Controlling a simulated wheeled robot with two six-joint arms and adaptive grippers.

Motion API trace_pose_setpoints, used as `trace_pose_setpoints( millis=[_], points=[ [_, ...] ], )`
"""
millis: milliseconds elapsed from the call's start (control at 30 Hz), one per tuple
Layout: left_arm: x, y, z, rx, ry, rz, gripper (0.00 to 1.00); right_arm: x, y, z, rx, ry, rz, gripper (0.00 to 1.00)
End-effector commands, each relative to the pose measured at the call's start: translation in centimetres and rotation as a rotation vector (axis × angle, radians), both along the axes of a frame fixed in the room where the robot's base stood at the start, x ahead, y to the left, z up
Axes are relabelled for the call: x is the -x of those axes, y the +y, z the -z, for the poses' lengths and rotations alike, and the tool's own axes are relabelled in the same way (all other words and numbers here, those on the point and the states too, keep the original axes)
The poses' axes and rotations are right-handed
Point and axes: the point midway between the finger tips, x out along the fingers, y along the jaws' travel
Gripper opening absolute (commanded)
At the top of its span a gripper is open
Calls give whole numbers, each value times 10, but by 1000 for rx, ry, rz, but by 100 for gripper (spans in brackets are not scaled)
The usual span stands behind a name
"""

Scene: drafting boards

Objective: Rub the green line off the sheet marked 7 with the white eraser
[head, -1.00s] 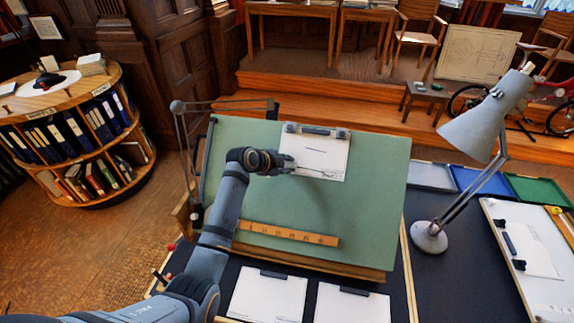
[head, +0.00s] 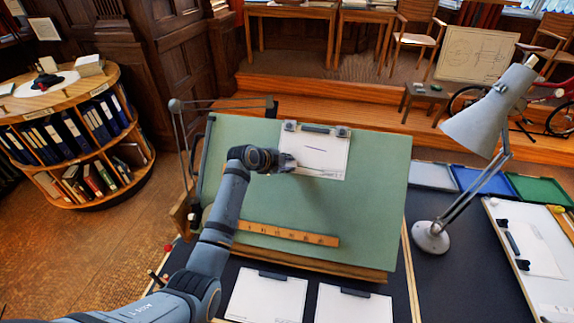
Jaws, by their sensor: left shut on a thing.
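A white sheet (head: 325,147) is clipped at its top edge on the green drafting board (head: 370,210). A short dark stroke shows in its middle, and a thin line runs along its lower part. The line's colour and the small mark at the lower right corner are too small to read. My left gripper (head: 288,162) is at the sheet's left edge, low over the paper. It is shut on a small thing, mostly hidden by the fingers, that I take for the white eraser. I cannot tell whether it touches the paper. My right gripper is not in view.
A wooden ruler (head: 287,234) lies low on the board. Two more clipped sheets (head: 266,297) lie on the dark table in front. A grey lamp (head: 432,238) stands to the right, near coloured trays (head: 487,182) and a white board (head: 530,275).

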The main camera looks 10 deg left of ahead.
Motion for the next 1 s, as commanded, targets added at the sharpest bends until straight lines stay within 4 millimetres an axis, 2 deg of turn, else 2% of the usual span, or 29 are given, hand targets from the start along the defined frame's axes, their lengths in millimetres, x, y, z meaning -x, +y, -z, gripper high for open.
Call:
trace_pose_setpoints(
  millis=[167, 400, 667, 1000],
  points=[
    [1, -7, -1, 1, 0, 0, 0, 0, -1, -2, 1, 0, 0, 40],
    [2, -30, 0, 2, -1, 0, 0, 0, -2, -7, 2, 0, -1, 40],
    [2, -36, 1, 1, 0, 0, 0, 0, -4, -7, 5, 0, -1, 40],
    [2, -64, 4, 0, 0, 0, 0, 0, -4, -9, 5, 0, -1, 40]
  ],
)
